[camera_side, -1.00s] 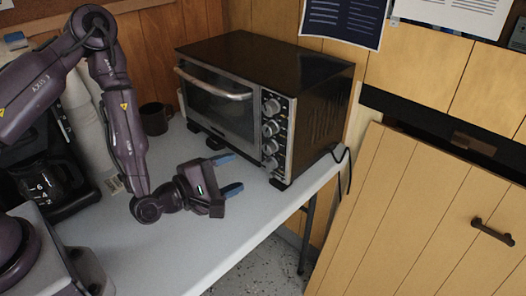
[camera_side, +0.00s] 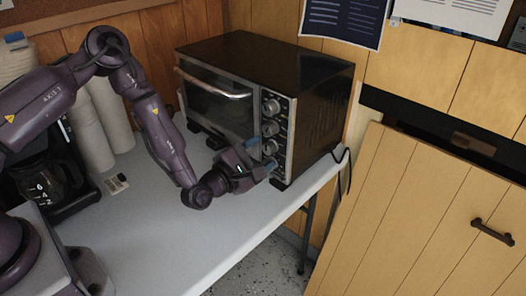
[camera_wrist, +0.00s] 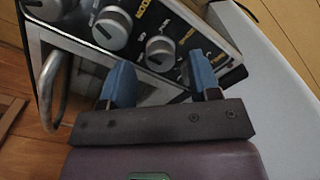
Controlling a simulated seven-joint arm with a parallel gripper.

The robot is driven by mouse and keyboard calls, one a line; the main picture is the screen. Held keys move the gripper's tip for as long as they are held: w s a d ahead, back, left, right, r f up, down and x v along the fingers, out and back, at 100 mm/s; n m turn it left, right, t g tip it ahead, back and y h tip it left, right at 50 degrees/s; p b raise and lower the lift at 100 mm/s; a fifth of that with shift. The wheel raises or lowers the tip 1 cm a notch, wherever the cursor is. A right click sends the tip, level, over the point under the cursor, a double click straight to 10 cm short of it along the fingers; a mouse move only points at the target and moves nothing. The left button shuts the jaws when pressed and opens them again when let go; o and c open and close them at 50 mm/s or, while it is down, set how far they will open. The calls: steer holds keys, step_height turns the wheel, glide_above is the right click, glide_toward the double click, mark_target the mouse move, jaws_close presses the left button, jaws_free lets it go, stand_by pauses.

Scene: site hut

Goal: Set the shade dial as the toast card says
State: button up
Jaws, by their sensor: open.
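The toaster oven (camera_side: 225,95) stands on the white table, with a column of round grey knobs on its front panel. The upper knob (camera_side: 272,107) is clear in the side view; the lower ones are partly behind my gripper (camera_side: 259,157). My gripper is open and empty, its blue fingertips close to the lower knobs. In the wrist view, a knob (camera_wrist: 160,52) lies just beyond and between the fingers, with another knob (camera_wrist: 112,27) to its left. Which knob is the shade dial I cannot read. A small card (camera_side: 117,183) lies on the table; its text is too small to read.
A coffee maker (camera_side: 45,185) and stacked white cups (camera_side: 92,130) stand at the left. The front of the white table (camera_side: 225,230) is clear. Printed sheets hang on the wall, including a dark one (camera_side: 343,20). A cable hangs beside the oven's right side.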

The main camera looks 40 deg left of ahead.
steer(key=shift+w, duration=0.7)
steer(key=c, duration=0.9)
steer(key=shift+m, duration=0.4)
steer(key=m, duration=0.5)
steer(key=shift+m, duration=0.3)
steer(key=m, duration=0.5)
steer(key=shift+s+m, duration=0.1)
steer(key=shift+m, duration=0.3)
